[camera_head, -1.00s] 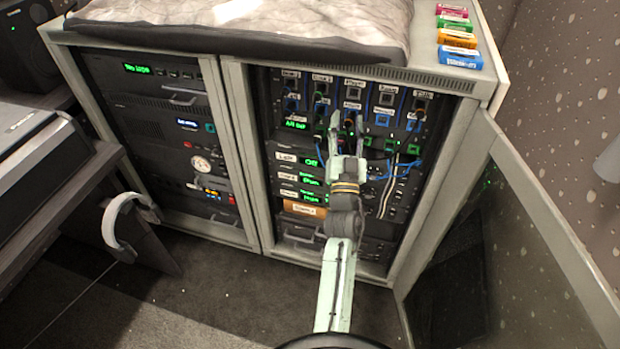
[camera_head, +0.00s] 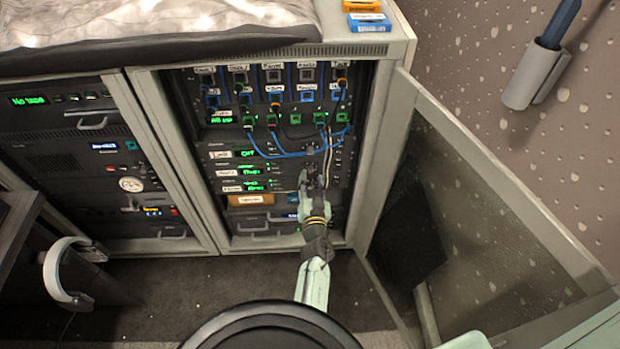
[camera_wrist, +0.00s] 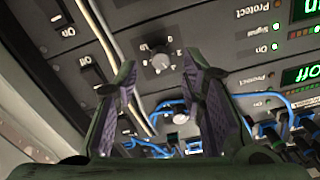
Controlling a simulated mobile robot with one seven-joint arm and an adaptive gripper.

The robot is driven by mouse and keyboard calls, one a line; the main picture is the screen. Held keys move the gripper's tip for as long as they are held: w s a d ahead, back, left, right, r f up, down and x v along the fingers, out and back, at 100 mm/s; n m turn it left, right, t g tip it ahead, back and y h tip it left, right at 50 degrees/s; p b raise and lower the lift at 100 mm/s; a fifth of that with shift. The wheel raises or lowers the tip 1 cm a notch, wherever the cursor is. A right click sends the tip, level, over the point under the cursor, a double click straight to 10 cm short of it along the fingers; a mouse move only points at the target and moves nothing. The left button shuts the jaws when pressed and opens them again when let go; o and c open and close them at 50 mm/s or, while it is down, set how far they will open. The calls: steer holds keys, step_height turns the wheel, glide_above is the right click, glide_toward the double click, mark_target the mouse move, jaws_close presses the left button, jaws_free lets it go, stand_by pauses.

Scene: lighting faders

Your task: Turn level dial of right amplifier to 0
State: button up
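My gripper (camera_head: 313,178) is in front of the right part of the stacked amplifiers (camera_head: 238,171) in the right-hand rack. It hides part of their front panels. In the wrist view my gripper (camera_wrist: 160,66) is open, with its two dark fingers apart. A small round level dial (camera_wrist: 159,60) with a printed scale shows between the fingertips, with gaps on both sides. I cannot tell the depth between fingertips and dial. The amplifier labels are too small to read surely, so I cannot tell which amplifier the dial belongs to.
Blue cables (camera_head: 290,153) hang from the sockets above the amplifiers. Pale cables (camera_wrist: 100,35) run close beside the dial. Black rocker switches (camera_wrist: 50,48) are at the left in the wrist view. The open cabinet door (camera_head: 480,170) stands to the right.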

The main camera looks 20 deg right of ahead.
mark_target(310, 170)
steer(key=shift+b+x, duration=0.3)
steer(key=shift+x, duration=1)
steer(key=shift+c, duration=0.3)
jaws_close()
